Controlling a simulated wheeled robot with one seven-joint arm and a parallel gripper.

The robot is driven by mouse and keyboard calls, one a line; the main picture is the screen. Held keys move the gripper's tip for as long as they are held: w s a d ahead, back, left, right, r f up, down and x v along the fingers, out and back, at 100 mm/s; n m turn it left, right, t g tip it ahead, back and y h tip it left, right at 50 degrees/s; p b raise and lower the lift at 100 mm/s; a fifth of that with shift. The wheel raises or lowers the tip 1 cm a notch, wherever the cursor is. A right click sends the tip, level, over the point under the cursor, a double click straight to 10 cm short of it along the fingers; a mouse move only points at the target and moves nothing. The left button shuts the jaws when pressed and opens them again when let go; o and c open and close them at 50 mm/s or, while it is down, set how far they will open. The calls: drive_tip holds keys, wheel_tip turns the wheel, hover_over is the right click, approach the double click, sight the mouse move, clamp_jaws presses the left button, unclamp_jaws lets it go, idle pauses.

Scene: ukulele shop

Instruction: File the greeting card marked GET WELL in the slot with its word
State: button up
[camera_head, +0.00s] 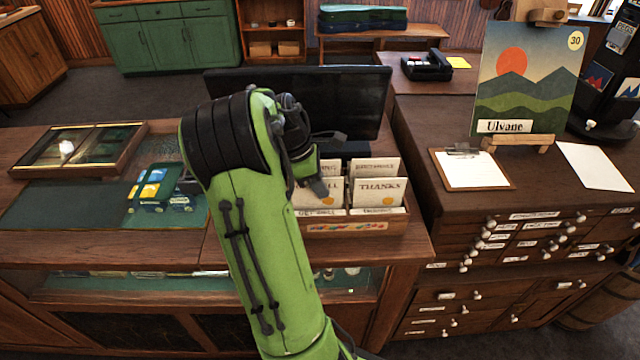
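A wooden card rack (345,230) stands on the counter and holds cream cards in two columns. A card ending in "LL" (322,199) stands upright at the front left, apparently behind a slot label (318,212) that seems to read GET WELL. Its left part is hidden by my arm. A THANKS card (380,192) stands in the front right slot. My gripper (318,186) is at the top of the "LL" card, pointing down. I cannot tell whether its fingers are shut on the card or apart from it.
A dark monitor (355,100) stands just behind the rack.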

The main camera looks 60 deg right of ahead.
drive_tip(key=o, duration=0.4)
drive_tip(key=shift+o, duration=0.2)
drive_tip(key=p+v, duration=0.5)
drive_tip(key=v, duration=1.1)
drive_tip(key=shift+f, duration=0.1)
